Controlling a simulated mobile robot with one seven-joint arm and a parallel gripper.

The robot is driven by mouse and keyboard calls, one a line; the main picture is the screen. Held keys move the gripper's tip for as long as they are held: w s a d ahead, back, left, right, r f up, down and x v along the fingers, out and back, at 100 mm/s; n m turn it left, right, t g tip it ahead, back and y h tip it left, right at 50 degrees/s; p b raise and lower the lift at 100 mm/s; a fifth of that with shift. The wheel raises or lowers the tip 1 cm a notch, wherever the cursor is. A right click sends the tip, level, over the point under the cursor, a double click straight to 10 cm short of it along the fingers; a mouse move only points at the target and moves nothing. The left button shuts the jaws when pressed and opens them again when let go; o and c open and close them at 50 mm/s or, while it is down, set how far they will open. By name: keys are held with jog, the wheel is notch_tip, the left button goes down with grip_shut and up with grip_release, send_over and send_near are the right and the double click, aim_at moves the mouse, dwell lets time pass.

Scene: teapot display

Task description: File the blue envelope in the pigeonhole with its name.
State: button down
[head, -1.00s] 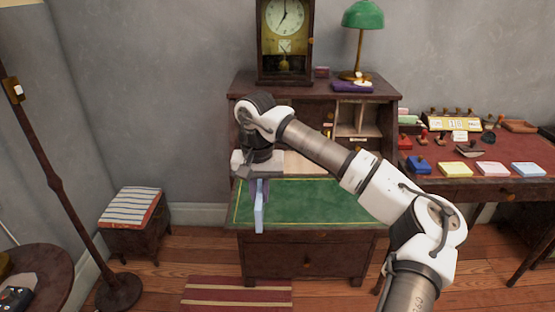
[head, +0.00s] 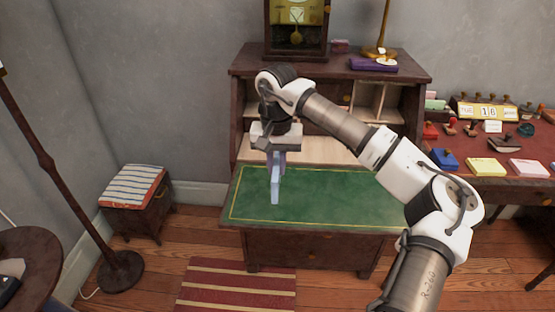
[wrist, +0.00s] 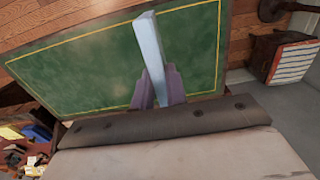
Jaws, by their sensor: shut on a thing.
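My gripper (head: 276,158) is shut on the light blue envelope (head: 275,188), which hangs edge-on below the fingers, above the desk's green writing surface (head: 330,205). In the wrist view the envelope (wrist: 150,50) stands out as a narrow pale strip between the two purple fingers of my gripper (wrist: 160,88). The pigeonholes (head: 368,102) are at the back of the desk, behind my arm. My arm hides part of them, and I cannot read any name labels.
A clock (head: 296,30) and a purple item (head: 373,65) stand on the desk's top. A red-topped side table (head: 500,150) with stamps and coloured pads is at the right. A striped stool (head: 135,190) and a lamp pole (head: 55,180) are at the left. The green surface is clear.

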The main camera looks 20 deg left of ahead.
aim_at(276, 164)
jog(key=shift+f+b, duration=1.7)
jog(key=shift+f, duration=1.8)
jog(key=c, duration=1.3)
grip_release()
jog(key=shift+c, duration=0.2)
notch_tip(276, 164, up, 14)
jog(key=shift+f, duration=0.1)
